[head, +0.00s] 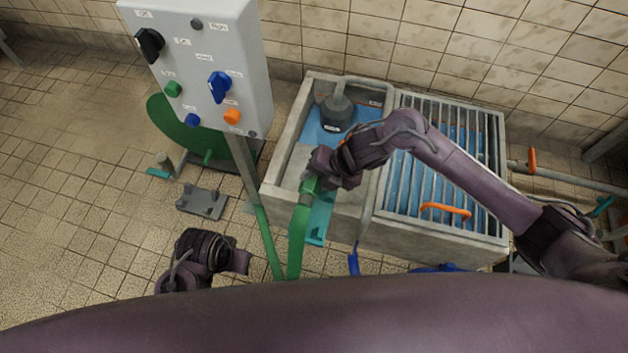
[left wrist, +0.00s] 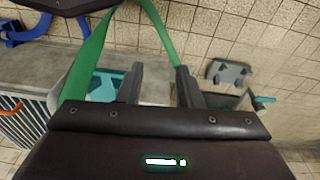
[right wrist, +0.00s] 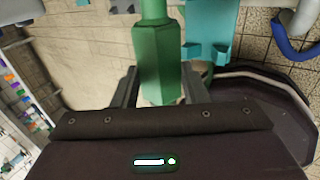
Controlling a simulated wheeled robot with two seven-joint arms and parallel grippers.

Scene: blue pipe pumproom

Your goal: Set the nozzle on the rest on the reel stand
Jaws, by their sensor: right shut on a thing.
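My right gripper (head: 314,184) is shut on the green nozzle (right wrist: 157,72), over the front wall of the concrete basin. The nozzle sits between both fingers in the right wrist view, with the green hose (head: 297,240) trailing toward me. The green reel (head: 188,130) stands at left, partly behind the control box. A grey pronged bracket (head: 202,202), perhaps the rest, is low in front of it; it also shows in the left wrist view (left wrist: 229,73). It looks empty. My left gripper (head: 240,262) is open and empty, below and right of that bracket.
The control box (head: 205,60) on its post stands between the reel and the basin (head: 278,180). A teal bracket (head: 320,222) is on the basin's front, close to my right gripper. A grate (head: 440,160) covers the basin's right part.

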